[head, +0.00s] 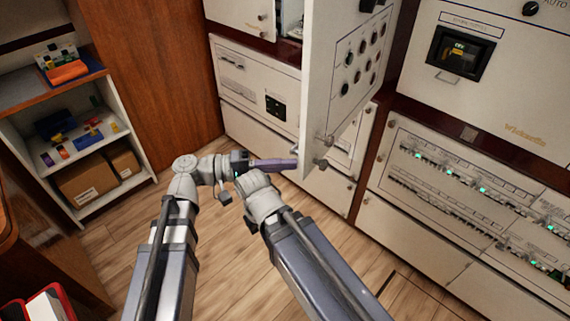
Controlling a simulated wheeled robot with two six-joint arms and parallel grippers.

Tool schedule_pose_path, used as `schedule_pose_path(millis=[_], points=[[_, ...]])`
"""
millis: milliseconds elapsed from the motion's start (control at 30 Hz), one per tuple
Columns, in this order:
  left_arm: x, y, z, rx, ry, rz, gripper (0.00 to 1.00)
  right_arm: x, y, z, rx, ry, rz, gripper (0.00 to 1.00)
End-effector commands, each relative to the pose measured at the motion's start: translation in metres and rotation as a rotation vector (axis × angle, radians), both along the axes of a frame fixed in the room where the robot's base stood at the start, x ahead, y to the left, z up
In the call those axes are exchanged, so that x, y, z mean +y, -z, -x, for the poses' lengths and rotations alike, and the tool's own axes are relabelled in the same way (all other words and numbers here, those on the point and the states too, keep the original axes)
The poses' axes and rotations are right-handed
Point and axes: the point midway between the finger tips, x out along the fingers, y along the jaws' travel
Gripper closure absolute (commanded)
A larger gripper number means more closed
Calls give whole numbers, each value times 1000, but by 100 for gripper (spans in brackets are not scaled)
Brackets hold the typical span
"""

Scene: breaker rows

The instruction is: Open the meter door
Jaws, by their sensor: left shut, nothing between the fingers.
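A white panel door (345,85) with rows of round buttons and lamps stands swung out from the middle cabinet; I take it to be the meter door, but no label is readable. Small knobs or catches (321,163) sit at its lower edge. My left gripper (293,164) is shut and empty, its dark, purplish fingers pointing right close to the door's lower left edge. I cannot tell whether they touch it. My right arm comes up beside the left one; its gripper does not show.
A breaker panel (470,190) with green lights and a panel with a dark display (458,53) are at right. A shelf (75,130) with boxes and coloured parts stands at left. Wooden floor (225,275) is clear between.

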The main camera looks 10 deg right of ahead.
Motion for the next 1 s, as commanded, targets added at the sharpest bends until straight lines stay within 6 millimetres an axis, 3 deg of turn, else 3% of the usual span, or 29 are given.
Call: schedule_pose_path(millis=[467, 800, 1000], points=[[6, 0, -1, 0, -2, 0, 100, 0, 0, 0, 0, 0, 0, 100], [58, 0, -8, 0, -3, 0, 100, 0, 0, 0, 0, 0, 0, 100], [75, 0, -10, 0, -2, 0, 100, 0, 0, 0, 0, 0, 0, 100]])
